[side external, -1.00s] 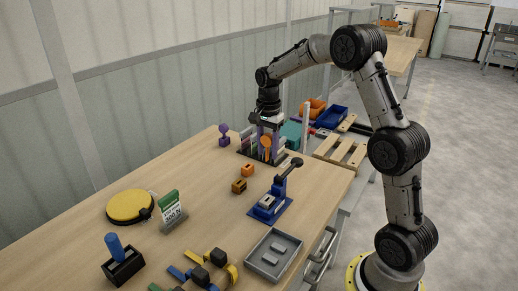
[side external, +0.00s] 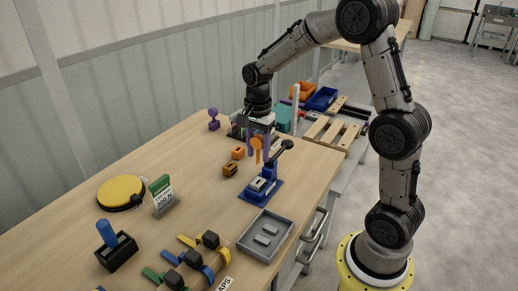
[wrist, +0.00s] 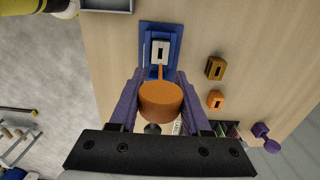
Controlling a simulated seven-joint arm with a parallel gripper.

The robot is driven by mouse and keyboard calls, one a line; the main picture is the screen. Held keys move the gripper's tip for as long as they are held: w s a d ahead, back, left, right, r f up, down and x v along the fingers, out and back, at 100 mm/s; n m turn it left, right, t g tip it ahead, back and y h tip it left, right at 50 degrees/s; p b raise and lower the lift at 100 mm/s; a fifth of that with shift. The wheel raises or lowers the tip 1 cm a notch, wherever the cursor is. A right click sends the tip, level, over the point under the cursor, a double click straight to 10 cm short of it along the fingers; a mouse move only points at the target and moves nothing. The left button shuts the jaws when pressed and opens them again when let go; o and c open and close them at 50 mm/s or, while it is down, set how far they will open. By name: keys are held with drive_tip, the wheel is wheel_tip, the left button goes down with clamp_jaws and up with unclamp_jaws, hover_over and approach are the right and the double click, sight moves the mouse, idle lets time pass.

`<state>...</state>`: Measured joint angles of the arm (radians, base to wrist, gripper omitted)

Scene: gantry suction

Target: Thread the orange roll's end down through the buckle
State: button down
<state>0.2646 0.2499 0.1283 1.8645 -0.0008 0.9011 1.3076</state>
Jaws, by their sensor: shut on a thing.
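My gripper (side external: 258,150) has purple fingers and is shut on the orange roll (wrist: 161,101). The roll also shows between the fingers in the side view (side external: 257,142), with its strap end hanging below. In the wrist view the orange end (wrist: 160,73) points toward the pale buckle (wrist: 160,52), which has a dark slot. The buckle sits on a blue stand (wrist: 146,36). In the side view the buckle (side external: 258,184) is below and near the roll's end. Whether the end touches the buckle I cannot tell; it appears above it.
A blue press lever with a black knob (side external: 287,145) rises beside the buckle. Two small blocks, orange (side external: 238,153) and brown (side external: 230,170), lie to the left. A grey tray (side external: 266,236) and several strap rolls lie in front. A yellow disc (side external: 121,192) is further left.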

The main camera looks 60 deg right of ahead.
sight(258, 163)
drive_tip(key=shift+f, duration=2.9)
drive_tip(key=shift+f, duration=2.15)
drive_tip(key=shift+r, duration=1.85)
drive_tip(key=shift+f, duration=0.75)
idle(0.3)
